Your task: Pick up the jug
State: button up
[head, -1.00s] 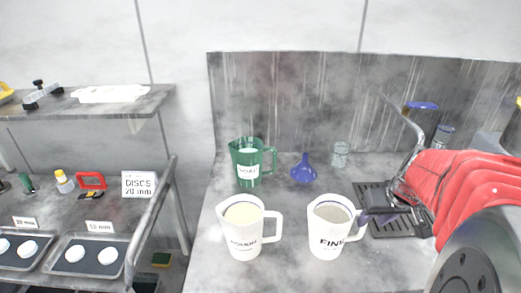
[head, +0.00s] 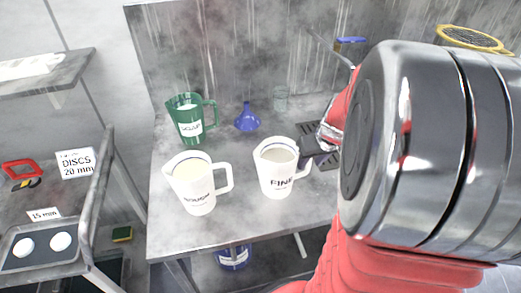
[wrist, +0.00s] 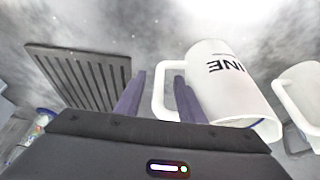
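The white jug marked FINE (head: 275,178) stands upright on the grey bench, its handle towards the right in the head view. It also shows in the wrist view (wrist: 225,80). My gripper (head: 307,150) is at this handle. In the wrist view my gripper's fingers (wrist: 160,88) are apart, with the handle's upright bar between them and the right finger in the handle's opening. A gap shows beside the left finger. A second white jug (head: 195,189), its label apparently ROUGH, stands to the left. A green jug (head: 188,120) stands behind that one.
A dark slotted grate (wrist: 85,75) lies beside my gripper. A rack with a tray of white discs (head: 15,271) is at the left. The bench front (head: 235,226) is clear.

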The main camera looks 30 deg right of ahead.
jog(key=shift+x, duration=0.8)
grip_shut()
jog(key=shift+r, duration=0.1)
dwell(1.1)
